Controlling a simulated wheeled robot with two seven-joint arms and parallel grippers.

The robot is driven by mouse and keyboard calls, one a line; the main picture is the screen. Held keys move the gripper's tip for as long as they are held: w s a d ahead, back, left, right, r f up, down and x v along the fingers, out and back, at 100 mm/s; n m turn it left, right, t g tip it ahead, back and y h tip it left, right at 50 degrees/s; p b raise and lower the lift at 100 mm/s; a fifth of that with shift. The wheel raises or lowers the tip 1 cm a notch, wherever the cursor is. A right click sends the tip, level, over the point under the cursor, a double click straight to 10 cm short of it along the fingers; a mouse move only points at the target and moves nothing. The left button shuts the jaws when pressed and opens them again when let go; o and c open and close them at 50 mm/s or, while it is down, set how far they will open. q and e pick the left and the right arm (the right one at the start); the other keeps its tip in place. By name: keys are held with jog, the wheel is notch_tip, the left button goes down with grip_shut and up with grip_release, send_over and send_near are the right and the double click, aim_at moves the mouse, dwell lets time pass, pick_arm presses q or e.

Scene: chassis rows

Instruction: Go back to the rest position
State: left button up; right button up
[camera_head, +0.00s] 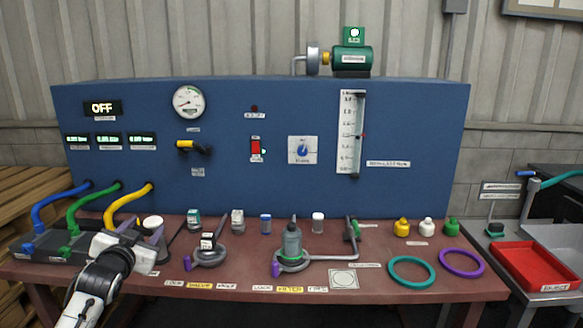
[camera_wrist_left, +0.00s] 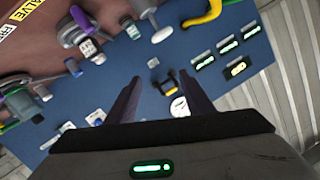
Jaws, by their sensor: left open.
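My left gripper (camera_head: 143,230) reaches in from the lower left of the head view, over the left end of the reddish-brown bench (camera_head: 205,292). Its two dark fingers stand apart and hold nothing. In the left wrist view, the open fingers of my left gripper (camera_wrist_left: 160,88) point at the blue panel (camera_wrist_left: 120,85). The yellow-and-black handle (camera_wrist_left: 166,84) on the panel shows between them, beyond the tips. A white round-topped item (camera_head: 152,221) shows close by the fingers in the head view; I cannot tell whether they touch. My right gripper is out of view.
Blue, green and yellow hoses (camera_head: 128,199) curve close beside my left gripper. A valve fitting (camera_head: 209,250) and a grey filter bottle (camera_head: 292,243) stand to its right. Teal (camera_head: 411,284) and purple rings lie farther right. A red tray (camera_head: 535,266) is at the right edge.

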pick_arm(q)
jog(key=s+d+f+g+h, duration=0.2)
jog(key=s+d+f, duration=0.6)
jog(key=f, duration=0.4)
jog(key=s+d+f+g+h, duration=0.15)
jog(key=s+d+f, duration=0.35)
jog(key=s+f, duration=0.65)
jog(key=s+d+f+g, duration=0.1)
jog(key=s+d+f, duration=0.2)
jog(key=s, duration=0.5)
jog(key=s+d+f+g+h, duration=0.1)
jog(key=s+d+f, duration=0.2)
jog(key=s, duration=0.5)
jog(key=s+d+f+g, duration=0.2)
jog(key=s+d+f, duration=0.1)
jog(key=s, duration=0.6)
jog(key=shift+d+f+n+h, duration=0.15)
jog(key=shift+f+n+h, duration=0.25)
jog(key=shift+f, duration=0.4)
dwell(0.5)
